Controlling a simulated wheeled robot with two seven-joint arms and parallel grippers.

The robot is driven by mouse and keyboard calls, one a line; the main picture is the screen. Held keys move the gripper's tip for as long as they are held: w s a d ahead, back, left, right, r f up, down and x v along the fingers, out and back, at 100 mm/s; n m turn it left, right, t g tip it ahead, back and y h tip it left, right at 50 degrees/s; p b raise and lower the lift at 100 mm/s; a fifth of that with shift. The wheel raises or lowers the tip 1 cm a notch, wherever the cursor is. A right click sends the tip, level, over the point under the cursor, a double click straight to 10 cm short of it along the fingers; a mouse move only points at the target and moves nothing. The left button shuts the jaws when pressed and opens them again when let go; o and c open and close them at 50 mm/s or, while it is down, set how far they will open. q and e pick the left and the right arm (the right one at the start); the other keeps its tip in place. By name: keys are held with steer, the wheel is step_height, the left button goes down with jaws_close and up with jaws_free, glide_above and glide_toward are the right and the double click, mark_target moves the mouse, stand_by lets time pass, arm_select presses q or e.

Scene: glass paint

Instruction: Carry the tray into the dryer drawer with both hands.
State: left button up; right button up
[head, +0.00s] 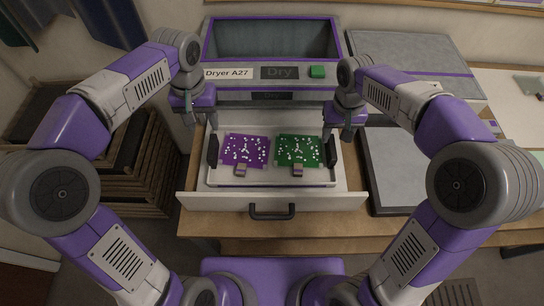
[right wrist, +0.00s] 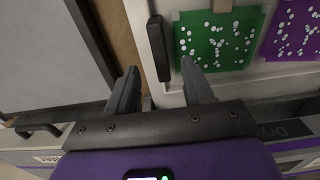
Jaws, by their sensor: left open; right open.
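The white tray (head: 270,178) sits inside the pulled-out dryer drawer (head: 190,203). It carries a purple panel (head: 245,150) and a green panel (head: 299,148), both with white spots. Black handles stand at its left end (head: 213,150) and right end (head: 332,150). My left gripper (head: 198,120) is open above and behind the left handle. My right gripper (head: 348,128) is open near the right handle, apart from it. In the right wrist view, that handle (right wrist: 158,48) lies ahead between the open fingertips (right wrist: 161,75). Neither gripper holds anything.
The dryer (head: 228,73) stands behind the drawer, with a green button (head: 317,71). A grey flat-topped unit (head: 392,165) is right of the drawer. Wooden racks (head: 130,170) stand at the left. The drawer front has a dark pull handle (head: 271,212).

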step_height(320, 180, up, 6)
steer(key=shift+f, duration=0.1)
